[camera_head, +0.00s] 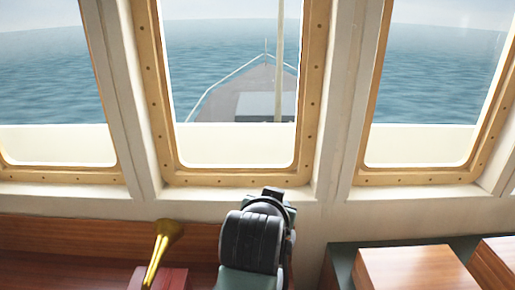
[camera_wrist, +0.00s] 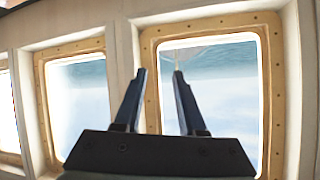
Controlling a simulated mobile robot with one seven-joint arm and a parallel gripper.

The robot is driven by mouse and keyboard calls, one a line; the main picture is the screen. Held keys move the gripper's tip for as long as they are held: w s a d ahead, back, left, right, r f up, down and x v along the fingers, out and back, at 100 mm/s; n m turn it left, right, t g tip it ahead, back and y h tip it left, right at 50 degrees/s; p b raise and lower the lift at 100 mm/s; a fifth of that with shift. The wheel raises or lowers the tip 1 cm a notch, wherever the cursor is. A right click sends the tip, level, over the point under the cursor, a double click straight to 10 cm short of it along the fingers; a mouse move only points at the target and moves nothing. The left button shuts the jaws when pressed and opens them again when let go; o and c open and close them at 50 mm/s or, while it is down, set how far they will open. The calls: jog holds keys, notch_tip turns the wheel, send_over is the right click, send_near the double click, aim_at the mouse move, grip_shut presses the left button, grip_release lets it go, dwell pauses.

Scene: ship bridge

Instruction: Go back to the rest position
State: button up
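My gripper (camera_wrist: 160,73) shows in the wrist view with its two dark fingers apart and nothing between them. It faces the bridge windows, and the window frame and glass are behind the fingers. In the head view my dark arm rises at the bottom centre, below the middle window (camera_head: 240,150). The gripper's fingers cannot be made out there.
A brass horn-shaped piece (camera_head: 163,250) stands on a reddish block (camera_head: 172,279) just left of my arm. Wooden boxes (camera_head: 415,268) sit on a dark green surface (camera_head: 343,262) at the right. The window wall is close ahead.

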jog(key=s+r+n+t+b, duration=0.1)
jog(key=s+r+t, duration=0.25)
jog(key=r, duration=0.65)
jog(key=s+r+t+b, duration=0.25)
jog(key=r+t, duration=0.25)
jog(key=r, duration=0.4)
jog(key=s+a+r+n+t+y, duration=0.2)
jog(key=s+r+t, duration=0.5)
jog(key=s+r, duration=0.4)
jog(key=s+a+n+b, duration=0.1)
jog(key=s, duration=0.2)
jog(key=shift+r, duration=0.2)
jog(key=shift+w, duration=0.1)
